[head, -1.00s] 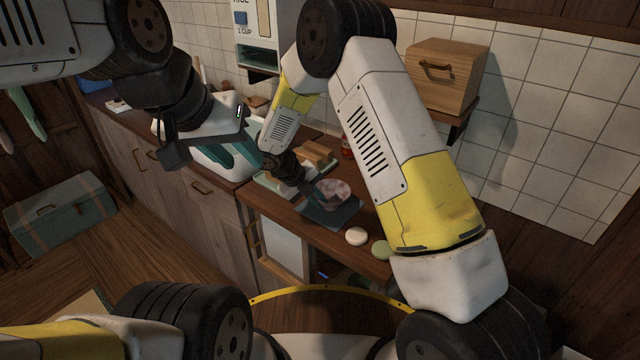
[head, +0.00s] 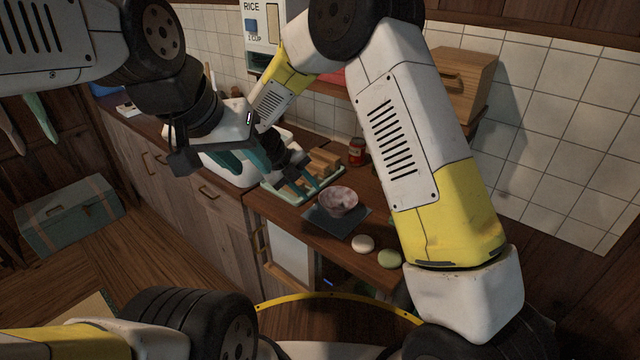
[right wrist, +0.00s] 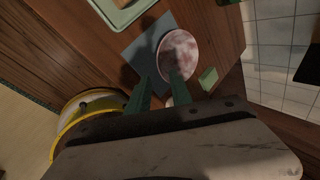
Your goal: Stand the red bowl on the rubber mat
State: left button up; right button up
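The red bowl (head: 340,200), mottled pink and white, stands upright on the dark blue-grey rubber mat (head: 327,224) on the wooden counter. In the right wrist view, the bowl (right wrist: 178,52) covers the right part of the mat (right wrist: 140,48). My right gripper (head: 313,177) is at the bowl's left in the head view. In its wrist view its two green fingers (right wrist: 159,92) are apart, with one fingertip overlapping the bowl's near rim. I cannot tell if it touches. My left gripper (head: 243,160) is open and empty, left of the right one.
A pale green tray (head: 285,195) with wooden blocks is behind my right gripper. A white disc (head: 363,243) and a green disc (head: 389,259) lie near the counter's front edge. A red-labelled jar (head: 356,151) stands at the back.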

jog(key=s+d+r+m+y, duration=0.2)
jog(key=s+d+r+m, duration=0.2)
jog(key=d+r+m, duration=0.5)
jog(key=s+d+r+m+y, duration=0.2)
jog(key=s+d+r+m, duration=0.4)
jog(key=m, duration=0.4)
jog(key=s+d+r+m+t+y, duration=0.1)
jog(key=s+d+r+m+y, duration=0.1)
jog(key=s+m, duration=0.4)
jog(key=s+d+r+m+t+y, duration=0.1)
jog(key=s+d+r+m, duration=0.3)
jog(key=m, duration=1.2)
jog(key=s+r, duration=0.1)
jog(key=s, duration=0.2)
jog(key=shift+d+m+t+y, duration=0.2)
jog(key=shift+m+t+y, duration=0.1)
jog(key=shift+t+y, duration=0.1)
jog(key=shift+w+r, duration=0.1)
